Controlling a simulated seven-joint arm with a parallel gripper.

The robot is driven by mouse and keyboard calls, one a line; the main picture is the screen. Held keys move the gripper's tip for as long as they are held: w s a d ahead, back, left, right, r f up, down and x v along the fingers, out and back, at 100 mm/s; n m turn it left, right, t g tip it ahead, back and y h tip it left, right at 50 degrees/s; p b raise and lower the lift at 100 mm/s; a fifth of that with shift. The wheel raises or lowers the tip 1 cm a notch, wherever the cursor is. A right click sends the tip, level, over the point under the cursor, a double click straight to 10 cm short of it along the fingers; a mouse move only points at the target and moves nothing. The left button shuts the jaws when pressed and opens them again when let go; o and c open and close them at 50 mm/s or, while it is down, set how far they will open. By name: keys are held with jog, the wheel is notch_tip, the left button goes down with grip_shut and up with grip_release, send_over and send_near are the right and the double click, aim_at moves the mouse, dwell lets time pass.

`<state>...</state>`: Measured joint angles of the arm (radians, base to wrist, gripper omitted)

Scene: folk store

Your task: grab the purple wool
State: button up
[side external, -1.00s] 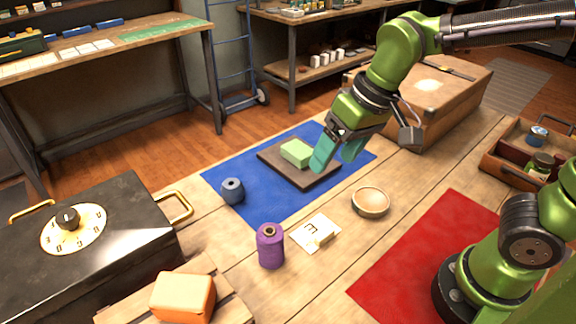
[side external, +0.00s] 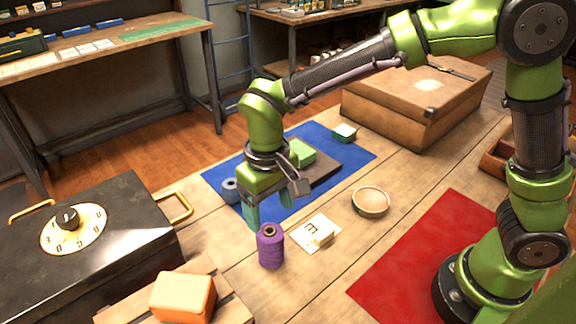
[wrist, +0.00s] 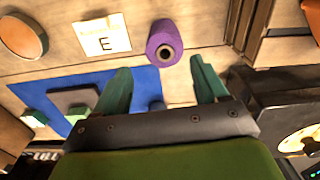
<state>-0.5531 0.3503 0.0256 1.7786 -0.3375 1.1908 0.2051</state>
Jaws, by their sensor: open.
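The purple wool (side external: 270,247) is a spool standing upright on the wooden table, in front of the blue mat. My gripper (side external: 268,222) is open and empty, pointing down just behind and above the spool. In the wrist view the purple wool (wrist: 164,44) shows beyond the fingertips, roughly between the lines of the two teal fingers, and my gripper (wrist: 160,78) is not around it. The spool appears apart from both fingers.
A card with a letter (side external: 316,233) and a wooden bowl (side external: 371,202) lie right of the spool. A blue spool (side external: 230,190) and a green block (side external: 301,153) are behind. A black safe (side external: 90,250) and an orange block (side external: 183,297) stand left.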

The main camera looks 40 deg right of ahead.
aim_at(272, 237)
jog(key=f, duration=0.8)
jog(key=shift+s+a+f, duration=0.1)
jog(key=shift+s+a, duration=0.05)
jog(key=shift+s, duration=0.05)
jog(key=c, duration=0.9)
jog(key=shift+c, duration=0.3)
